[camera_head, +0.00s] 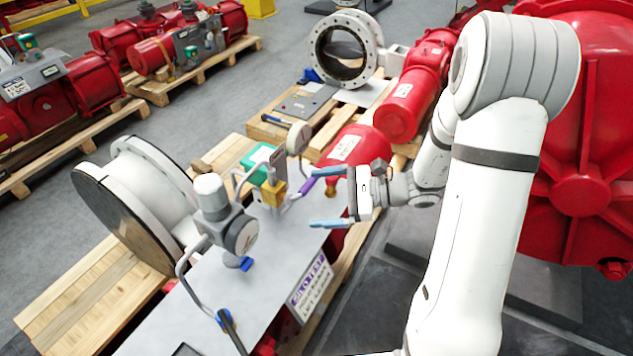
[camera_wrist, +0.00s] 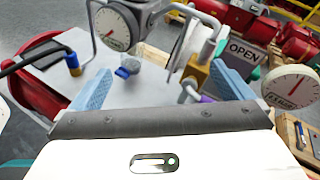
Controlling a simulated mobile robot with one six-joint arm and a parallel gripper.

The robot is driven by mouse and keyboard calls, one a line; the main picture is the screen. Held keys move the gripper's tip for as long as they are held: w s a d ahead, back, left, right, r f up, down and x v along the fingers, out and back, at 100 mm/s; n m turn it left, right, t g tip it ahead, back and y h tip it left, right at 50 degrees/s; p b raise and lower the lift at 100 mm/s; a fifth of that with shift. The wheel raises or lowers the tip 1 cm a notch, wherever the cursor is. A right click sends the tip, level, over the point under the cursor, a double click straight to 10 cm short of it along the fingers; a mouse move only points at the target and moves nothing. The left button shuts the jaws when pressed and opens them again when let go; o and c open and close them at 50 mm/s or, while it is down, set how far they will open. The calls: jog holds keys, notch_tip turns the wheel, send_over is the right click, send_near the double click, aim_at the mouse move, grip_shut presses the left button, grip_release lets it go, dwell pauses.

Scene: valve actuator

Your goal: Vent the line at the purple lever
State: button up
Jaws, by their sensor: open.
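The purple lever (camera_head: 306,186) sticks out from the yellow valve body (camera_head: 272,192) on the grey panel. My gripper (camera_head: 324,197) is open and empty, just right of the lever in the head view, its fingers pointing toward the panel. The upper finger is close to the lever's end; I cannot tell if they touch. In the wrist view the purple lever (camera_wrist: 207,99) shows between the fingers, close beside the right one and partly hidden by the gripper's edge. The yellow valve body (camera_wrist: 197,76) with its grey pipe stands behind it. An "OPEN" sign (camera_wrist: 243,50) shows beyond.
A round gauge (camera_head: 299,138) stands behind the lever. A grey regulator (camera_head: 212,195) with pipes and a blue lever (camera_head: 238,264) stand to the left. A red cylinder (camera_head: 352,165) lies behind my gripper.

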aim_at(312, 183)
jog(key=w+d+f+m+t+b, duration=0.2)
jog(key=w+d+f+m+t, duration=0.4)
jog(key=w+f+m+t, duration=0.15)
jog(key=shift+m, duration=0.35)
jog(key=x, duration=0.2)
jog(key=p+x, duration=0.1)
jog(key=x, duration=0.2)
jog(key=f+p+x, duration=0.1)
jog(key=x, duration=0.2)
jog(key=c, duration=1.3)
jog(key=shift+d+f, duration=0.1)
jog(key=shift+c, duration=0.3)
